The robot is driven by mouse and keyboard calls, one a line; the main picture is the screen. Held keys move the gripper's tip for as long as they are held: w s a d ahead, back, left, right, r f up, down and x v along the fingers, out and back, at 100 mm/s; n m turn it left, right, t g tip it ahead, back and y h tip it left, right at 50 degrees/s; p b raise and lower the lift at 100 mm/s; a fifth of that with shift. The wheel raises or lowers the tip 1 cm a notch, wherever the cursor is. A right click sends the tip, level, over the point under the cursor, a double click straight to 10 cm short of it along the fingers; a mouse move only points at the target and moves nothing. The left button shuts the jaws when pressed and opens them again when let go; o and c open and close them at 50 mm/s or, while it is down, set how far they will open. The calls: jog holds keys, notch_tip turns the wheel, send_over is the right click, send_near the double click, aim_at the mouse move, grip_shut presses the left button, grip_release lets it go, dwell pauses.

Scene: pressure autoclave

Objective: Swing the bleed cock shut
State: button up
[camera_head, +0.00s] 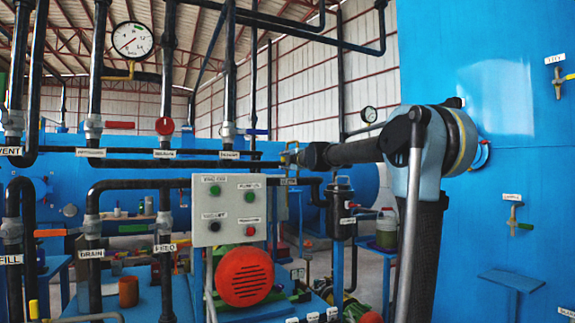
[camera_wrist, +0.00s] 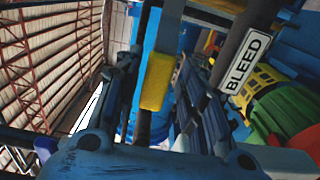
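The bleed cock's yellow handle (camera_wrist: 157,82) stands in the middle of the wrist view, on a dark pipe, with a white BLEED label (camera_wrist: 248,60) to its right. My gripper (camera_wrist: 160,100) is around the handle, one dark finger on each side. The fingers look apart, with narrow gaps beside the yellow; I cannot tell whether either one touches it. In the head view my gripper (camera_head: 291,158) reaches left to the pipework beyond the control box. There the cock is small and mostly hidden by my gripper.
A grey control box (camera_head: 241,214) with several buttons stands left of and below my gripper. Dark vertical pipes with coloured valve handles, such as the red one (camera_head: 118,125), stand further left. A large blue vessel wall (camera_head: 470,80) fills the right. A green and yellow object (camera_wrist: 270,100) shows in the wrist view.

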jog(key=shift+s, duration=0.15)
jog(key=shift+s+d, duration=0.15)
jog(key=shift+s, duration=0.05)
jog(key=v, duration=1.1)
jog(key=shift+d, duration=0.15)
jog(key=shift+s, duration=0.1)
